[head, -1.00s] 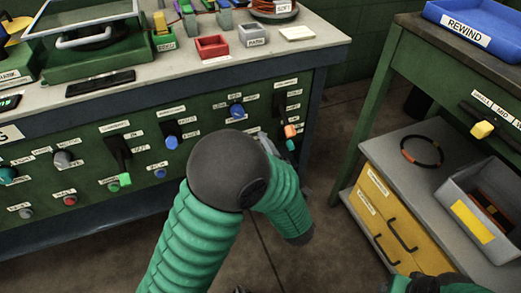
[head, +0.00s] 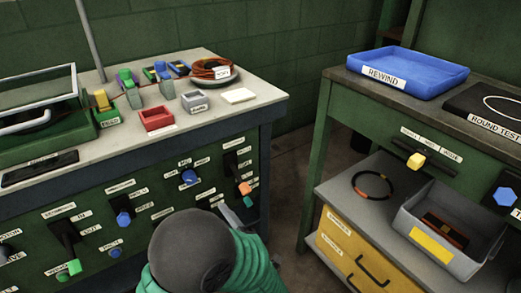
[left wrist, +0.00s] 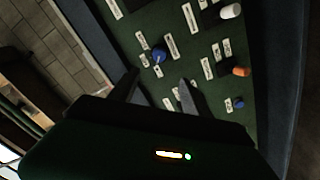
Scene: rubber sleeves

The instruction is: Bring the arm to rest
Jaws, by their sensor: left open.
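My left arm, a dark round joint (head: 192,250) with a green ribbed sleeve (head: 255,265), stands at the bottom middle of the head view, in front of the green control bench (head: 105,190). It hides most of my left gripper there. In the left wrist view my left gripper (left wrist: 158,88) is open and empty, its two dark fingers apart before the bench's green panel (left wrist: 215,100). A blue knob (left wrist: 159,55) shows beyond the fingers, and an orange-tipped switch (left wrist: 241,71) lies to their right. I cannot tell the exact gap to the panel. My right gripper is not in view.
The bench top carries a red bin (head: 157,118), a grey bin (head: 194,101) and a cable coil (head: 212,68). At right a second bench holds a blue REWIND tray (head: 407,73), with a grey bin (head: 450,225) and a black ring (head: 372,186) below. Floor shows between the benches.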

